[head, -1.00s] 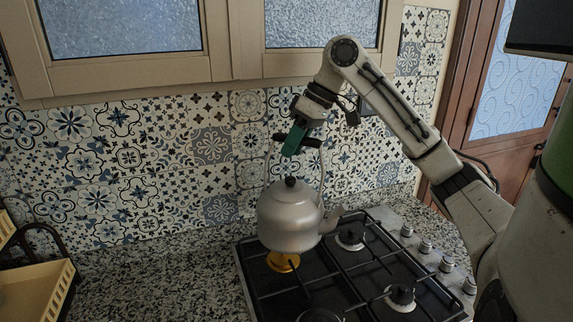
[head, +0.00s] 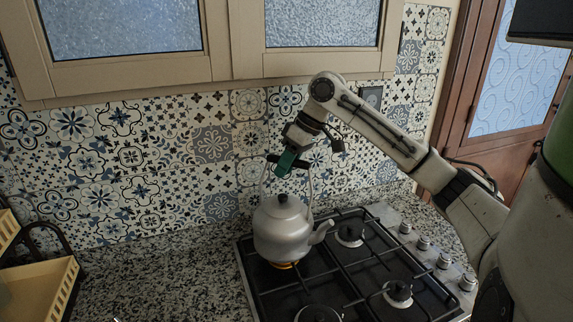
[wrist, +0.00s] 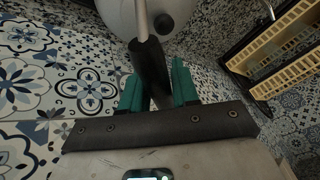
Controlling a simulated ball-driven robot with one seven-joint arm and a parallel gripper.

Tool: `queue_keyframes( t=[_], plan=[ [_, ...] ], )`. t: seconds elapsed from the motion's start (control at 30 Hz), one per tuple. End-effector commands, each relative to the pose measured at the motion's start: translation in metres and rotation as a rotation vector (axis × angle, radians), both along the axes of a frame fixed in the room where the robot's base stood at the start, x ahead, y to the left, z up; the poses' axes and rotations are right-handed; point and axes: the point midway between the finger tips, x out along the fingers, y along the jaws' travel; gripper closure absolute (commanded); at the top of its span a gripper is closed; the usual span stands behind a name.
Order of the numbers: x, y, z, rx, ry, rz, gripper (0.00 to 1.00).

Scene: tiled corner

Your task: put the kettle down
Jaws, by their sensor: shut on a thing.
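The silver kettle (head: 282,232) with a black lid knob and a spout to the right is upright over the back-left burner of the black gas hob (head: 330,270). A sliver of the yellow burner (head: 286,264) shows under its base; I cannot tell whether the base touches the grate. My gripper (head: 287,163), with green fingers, is shut on the black grip of the kettle's raised handle. In the wrist view, the green fingertips (wrist: 158,85) are on either side of the black grip (wrist: 149,65), and the kettle body (wrist: 116,14) is partly cut off at the top.
A yellow rack (head: 62,290) stands on the speckled counter (head: 170,280) at the left. The counter between rack and hob is clear. The tiled wall (head: 140,165) is close behind, with cupboards (head: 150,75) above. The other burners are bare.

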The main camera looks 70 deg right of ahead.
Motion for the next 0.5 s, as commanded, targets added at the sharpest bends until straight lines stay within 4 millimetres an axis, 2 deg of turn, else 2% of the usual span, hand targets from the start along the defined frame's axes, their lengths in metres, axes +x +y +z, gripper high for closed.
queue_keyframes(
  t=[0.27, 0.3, 0.5],
  plan=[
    [0.0, 0.0002, -0.006, 0.001, -0.001, 0.0, 1.0],
    [-0.0002, 0.0001, -0.0062, 0.0, 0.001, 0.0, 0.67],
    [-0.0001, 0.0001, -0.0059, 0.0, 0.001, 0.0, 0.48]
  ],
)
